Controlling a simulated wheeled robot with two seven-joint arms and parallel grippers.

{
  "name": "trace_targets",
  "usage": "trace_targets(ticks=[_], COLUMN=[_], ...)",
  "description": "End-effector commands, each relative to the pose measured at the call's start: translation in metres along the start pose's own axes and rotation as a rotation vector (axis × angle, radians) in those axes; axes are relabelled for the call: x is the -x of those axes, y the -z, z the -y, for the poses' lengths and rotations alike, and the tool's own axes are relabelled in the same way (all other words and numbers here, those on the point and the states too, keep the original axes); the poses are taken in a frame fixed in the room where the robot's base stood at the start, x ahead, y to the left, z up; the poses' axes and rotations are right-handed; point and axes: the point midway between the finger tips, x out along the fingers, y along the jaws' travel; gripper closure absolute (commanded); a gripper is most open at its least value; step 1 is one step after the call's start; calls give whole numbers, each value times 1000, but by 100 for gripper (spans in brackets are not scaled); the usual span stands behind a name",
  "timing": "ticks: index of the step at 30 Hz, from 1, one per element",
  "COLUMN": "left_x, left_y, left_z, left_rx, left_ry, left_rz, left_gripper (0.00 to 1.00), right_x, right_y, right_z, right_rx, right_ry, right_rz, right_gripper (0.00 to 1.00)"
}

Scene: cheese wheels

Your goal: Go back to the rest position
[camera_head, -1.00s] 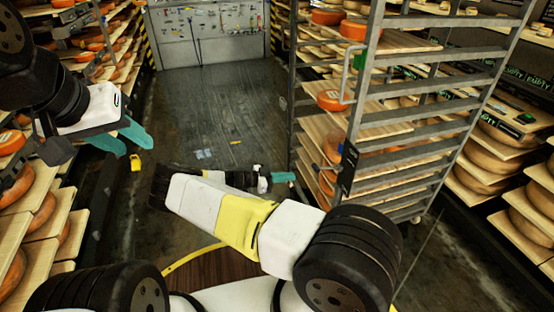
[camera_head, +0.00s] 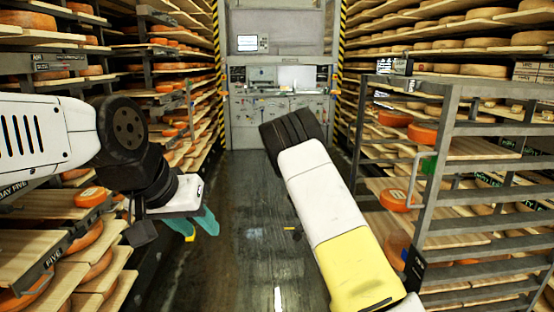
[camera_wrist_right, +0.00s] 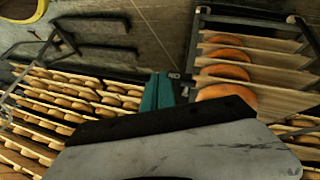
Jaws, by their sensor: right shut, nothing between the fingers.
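My left gripper (camera_head: 200,224) has teal fingers that stand apart. It is open and empty, pointing down in front of the left shelves. My right arm rises in the middle of the head view, with its white and yellow links over the aisle. Its gripper is hidden in that view. In the right wrist view my right gripper (camera_wrist_right: 158,92) shows its teal fingers side by side, shut with nothing between them.
Shelves of cheese wheels (camera_head: 92,196) line the left, close to my left arm. A metal rack (camera_head: 440,190) with orange cheese wheels (camera_head: 394,200) stands at the right, near my right arm. The aisle floor (camera_head: 250,190) is clear up to a back workbench (camera_head: 280,105).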

Motion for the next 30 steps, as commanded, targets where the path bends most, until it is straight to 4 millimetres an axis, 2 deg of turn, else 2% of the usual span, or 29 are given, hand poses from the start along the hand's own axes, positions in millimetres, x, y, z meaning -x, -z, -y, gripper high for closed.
trace_targets(ticks=[1,6,11,15,24,30], left_x=[0,0,0,0,0,0], left_y=[0,0,0,0,0,0], left_z=[0,0,0,0,0,0], left_rx=[0,0,0,0,0,0], left_ry=[0,0,0,0,0,0], left_rz=[0,0,0,0,0,0], left_gripper=[64,64,64,64,64,64], right_x=[15,63,108,146,211,235], right_y=[3,9,15,20,25,18], right_z=[-10,-45,-84,-122,-215,-276], right_rx=[30,183,333,468,747,917], right_ry=[32,159,322,484,836,1018], right_rz=[63,226,322,355,248,56], right_gripper=[100,100,100,100,100,100])
